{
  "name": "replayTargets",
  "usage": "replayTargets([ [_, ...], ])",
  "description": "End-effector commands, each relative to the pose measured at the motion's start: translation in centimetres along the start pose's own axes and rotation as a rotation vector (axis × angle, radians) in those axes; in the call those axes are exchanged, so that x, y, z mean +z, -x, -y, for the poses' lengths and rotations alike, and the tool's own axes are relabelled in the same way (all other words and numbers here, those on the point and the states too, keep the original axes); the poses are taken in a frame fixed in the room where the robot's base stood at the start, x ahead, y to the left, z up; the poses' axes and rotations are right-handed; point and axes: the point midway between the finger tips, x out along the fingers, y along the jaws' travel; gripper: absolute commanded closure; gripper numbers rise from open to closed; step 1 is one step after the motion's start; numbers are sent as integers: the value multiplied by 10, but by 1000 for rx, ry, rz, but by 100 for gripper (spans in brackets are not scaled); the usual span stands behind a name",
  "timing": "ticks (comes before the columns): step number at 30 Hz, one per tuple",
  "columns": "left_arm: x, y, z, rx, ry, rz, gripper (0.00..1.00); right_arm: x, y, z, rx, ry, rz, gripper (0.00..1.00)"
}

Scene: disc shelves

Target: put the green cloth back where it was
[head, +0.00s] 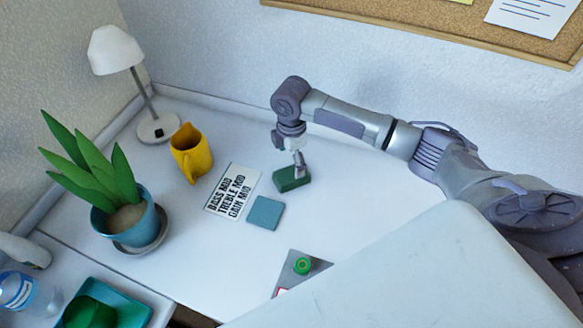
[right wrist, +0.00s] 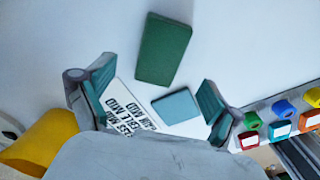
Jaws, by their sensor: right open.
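A dark green, flat rectangular piece (head: 292,179), which may be the folded green cloth, lies on the white desk in the head view. My right gripper (head: 299,167) is above it, pointing down. A flat teal square (head: 265,212) lies beside a printed card (head: 233,190); the square also shows in the wrist view (right wrist: 176,107). My left gripper is not in view.
A yellow jug (head: 192,152), lamp (head: 157,127) and potted plant (head: 125,220) stand at the left. A teal tray (head: 139,304) holds a green lump (head: 88,312), near a bottle (head: 22,292). A panel with coloured knobs (right wrist: 285,108) is partly hidden in the head view.

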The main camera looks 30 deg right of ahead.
Motion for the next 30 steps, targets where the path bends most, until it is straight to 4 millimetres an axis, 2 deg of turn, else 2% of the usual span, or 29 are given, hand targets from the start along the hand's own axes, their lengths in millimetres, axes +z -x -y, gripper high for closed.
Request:
replayTargets([
  [1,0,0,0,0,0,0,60,0,12,0,4,3,-1,8],
  [6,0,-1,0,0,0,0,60,0,45,0,2,1,0,8],
  [12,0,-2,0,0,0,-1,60,0,65,0,-1,1,0,8],
  [30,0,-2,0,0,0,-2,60,0,68,0,-2,1,0,8],
])
